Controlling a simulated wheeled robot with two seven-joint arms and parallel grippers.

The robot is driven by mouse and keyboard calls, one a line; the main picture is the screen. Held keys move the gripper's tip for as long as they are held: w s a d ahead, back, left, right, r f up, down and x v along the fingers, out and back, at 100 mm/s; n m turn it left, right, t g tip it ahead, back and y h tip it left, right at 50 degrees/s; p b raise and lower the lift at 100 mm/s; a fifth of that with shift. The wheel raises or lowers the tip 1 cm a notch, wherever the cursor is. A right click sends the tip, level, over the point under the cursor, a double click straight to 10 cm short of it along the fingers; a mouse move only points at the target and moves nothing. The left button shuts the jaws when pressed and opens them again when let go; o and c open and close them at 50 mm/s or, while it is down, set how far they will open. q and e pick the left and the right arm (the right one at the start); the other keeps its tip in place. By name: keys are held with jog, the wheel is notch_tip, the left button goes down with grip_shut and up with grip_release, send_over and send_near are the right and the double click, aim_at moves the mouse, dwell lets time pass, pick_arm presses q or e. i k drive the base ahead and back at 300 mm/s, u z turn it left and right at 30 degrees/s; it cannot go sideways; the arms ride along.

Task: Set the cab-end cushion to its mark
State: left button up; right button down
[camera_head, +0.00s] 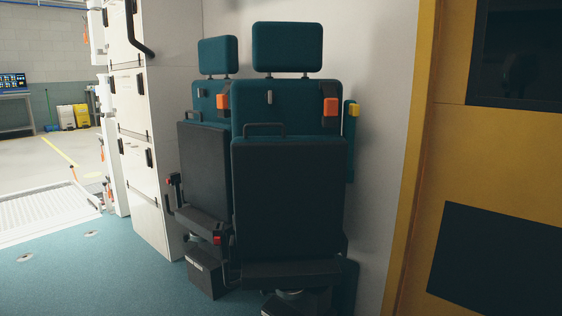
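Two teal seats stand side by side against the white wall. The right seat, nearer the yellow panel and away from the ramp, has a dark cushion (289,198) folded up nearly upright against its teal backrest (290,104). A thin dark handle (264,125) stands at this cushion's top edge. The left seat's cushion (204,165) is also folded up, partly hidden behind the right one. I cannot make out a mark for the cushion. Neither of my grippers is in view.
A yellow panel (475,155) with dark insets closes the right side. White cabinets (140,135) stand left of the seats. The blue floor (95,275) at front left is clear, and a pale ramp (45,212) lies beyond. Orange buckles (330,105) hang by the backrests.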

aim_at(289, 192)
jog(key=z, duration=0.6)
jog(key=i, duration=1.1)
jog(key=u, duration=0.1)
